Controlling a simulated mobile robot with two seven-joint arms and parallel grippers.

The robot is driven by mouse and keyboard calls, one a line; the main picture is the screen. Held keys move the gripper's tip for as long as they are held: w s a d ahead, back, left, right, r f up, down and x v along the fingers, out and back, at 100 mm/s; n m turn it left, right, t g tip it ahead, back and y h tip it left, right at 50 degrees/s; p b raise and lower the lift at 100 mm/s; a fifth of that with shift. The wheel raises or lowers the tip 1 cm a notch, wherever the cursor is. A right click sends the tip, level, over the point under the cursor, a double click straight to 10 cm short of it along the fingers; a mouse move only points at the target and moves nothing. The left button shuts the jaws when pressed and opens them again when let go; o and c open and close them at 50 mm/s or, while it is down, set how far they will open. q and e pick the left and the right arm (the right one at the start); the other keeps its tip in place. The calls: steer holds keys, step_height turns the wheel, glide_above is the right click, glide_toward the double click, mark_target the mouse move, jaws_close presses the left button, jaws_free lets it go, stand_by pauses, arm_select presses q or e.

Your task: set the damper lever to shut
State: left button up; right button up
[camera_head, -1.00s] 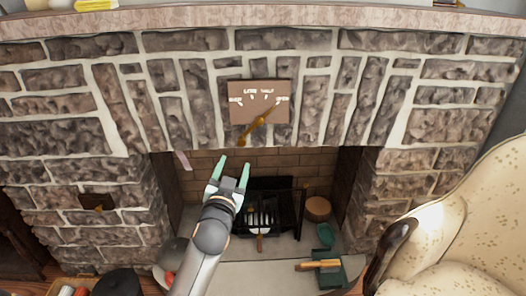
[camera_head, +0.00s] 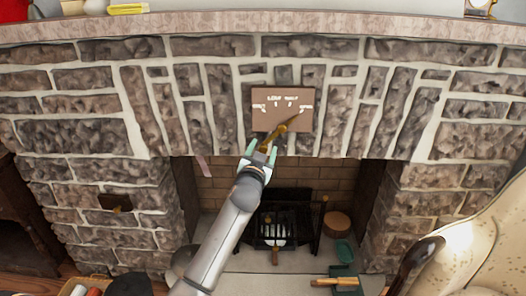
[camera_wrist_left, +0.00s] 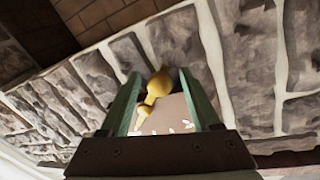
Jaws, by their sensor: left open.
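The damper lever (camera_head: 285,127) is a brass arm on a brown marked plate (camera_head: 265,116) fixed to the stone front above the firebox. Its pointer leans up to the right, towards the marks at the plate's right side. Its knob end hangs low and left, below the plate. My left gripper (camera_head: 262,150) is open at this knob end. In the left wrist view the yellow knob (camera_wrist_left: 160,82) shows between the two green fingers, with gaps at its sides. Whether a finger touches it I cannot tell. My right gripper is not in view.
The firebox below holds a black grate (camera_head: 287,220). A round wooden piece (camera_head: 337,222) and a green item (camera_head: 344,251) stand right of it. A patterned armchair (camera_head: 475,240) fills the lower right. The mantel (camera_head: 330,20) runs above the plate.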

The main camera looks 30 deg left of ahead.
arm_select(q)
jaws_close()
stand_by(0.5)
stand_by(0.9)
